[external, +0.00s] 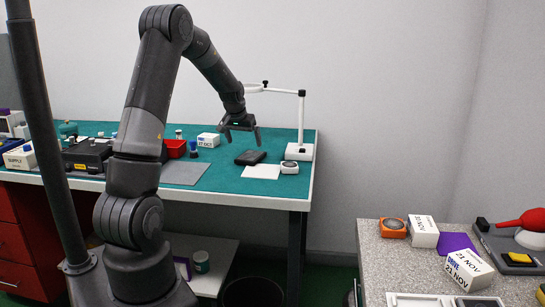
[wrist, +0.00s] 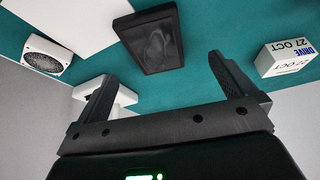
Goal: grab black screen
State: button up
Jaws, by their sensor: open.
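The black screen (external: 250,157) is a small flat dark block lying on the green mat of the workbench. In the wrist view the black screen (wrist: 150,40) shows a dark framed face and lies beyond my fingers, apart from them. My gripper (external: 239,135) hangs above the mat, a little to the left of and above the screen in the external view. In the wrist view my gripper (wrist: 160,95) has its two fingers spread wide with nothing between them.
A white stand with an arm (external: 300,150) rises right of the screen. A white sheet (external: 261,172) and a small round-faced device (external: 289,168) lie in front. A white labelled box (external: 208,140) and a red bin (external: 175,148) stand left. A speckled counter (external: 375,260) is at right.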

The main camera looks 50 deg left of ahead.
aim_at(250, 155)
jog(key=shift+w+x, duration=0.25)
jog(key=shift+x, duration=1.7)
jog(key=shift+w+x, duration=0.25)
jog(key=shift+x, duration=1.7)
jog(key=shift+d+r, duration=0.15)
jog(key=shift+d, duration=0.05)
jog(key=shift+c, duration=0.2)
jog(key=c, duration=1.1)
